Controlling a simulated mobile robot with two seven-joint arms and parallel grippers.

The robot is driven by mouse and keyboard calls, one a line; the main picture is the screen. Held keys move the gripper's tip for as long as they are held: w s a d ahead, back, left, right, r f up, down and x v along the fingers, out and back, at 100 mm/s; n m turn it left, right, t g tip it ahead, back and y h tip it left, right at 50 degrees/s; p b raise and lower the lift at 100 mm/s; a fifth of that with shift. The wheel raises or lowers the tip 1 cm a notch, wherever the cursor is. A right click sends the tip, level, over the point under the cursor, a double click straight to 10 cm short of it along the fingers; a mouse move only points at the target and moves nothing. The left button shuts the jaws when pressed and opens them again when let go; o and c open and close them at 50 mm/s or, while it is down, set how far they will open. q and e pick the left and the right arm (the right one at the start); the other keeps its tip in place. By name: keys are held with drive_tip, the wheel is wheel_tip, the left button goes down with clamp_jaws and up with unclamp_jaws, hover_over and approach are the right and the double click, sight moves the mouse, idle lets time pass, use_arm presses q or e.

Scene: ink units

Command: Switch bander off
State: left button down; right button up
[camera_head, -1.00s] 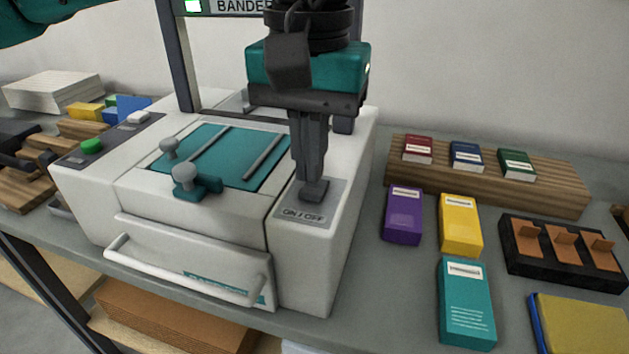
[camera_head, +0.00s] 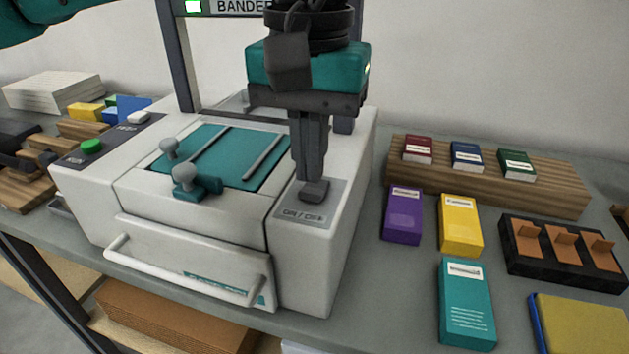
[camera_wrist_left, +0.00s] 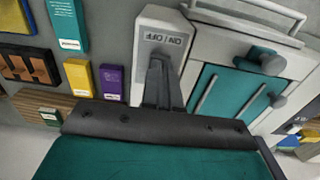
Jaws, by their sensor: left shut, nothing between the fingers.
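The bander (camera_head: 210,230) is a white machine with a teal top plate, under a sign reading BANDER. In the left wrist view the fingers (camera_wrist_left: 160,72) reach to the ON/OFF panel (camera_wrist_left: 166,40) and hide the switch. My right gripper is not in view.
Purple (camera_head: 403,215), yellow (camera_head: 460,224) and teal (camera_head: 466,300) boxes lie right of the bander. Behind them a wooden rack (camera_head: 560,192) holds small boxes. A black tray (camera_head: 520,265) stands at the right. Green and white buttons sit on the bander's left panel (camera_head: 105,142).

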sight(310, 191)
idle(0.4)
use_arm(q)
drive_tip(key=shift+f+b, duration=0.8)
drive_tip(key=shift+f, duration=0.35)
drive_tip(key=shift+s+f, duration=0.1)
drive_tip(key=shift+f, duration=0.2)
drive_tip(key=shift+r, duration=0.3)
wheel_tip(310, 191, up, 6)
drive_tip(key=p, duration=0.5)
drive_tip(key=shift+r, duration=0.1)
drive_tip(key=shift+r+p, duration=0.2)
drive_tip(key=shift+p, duration=0.2)
drive_tip(key=shift+w+f, duration=0.1)
drive_tip(key=shift+w, duration=0.15)
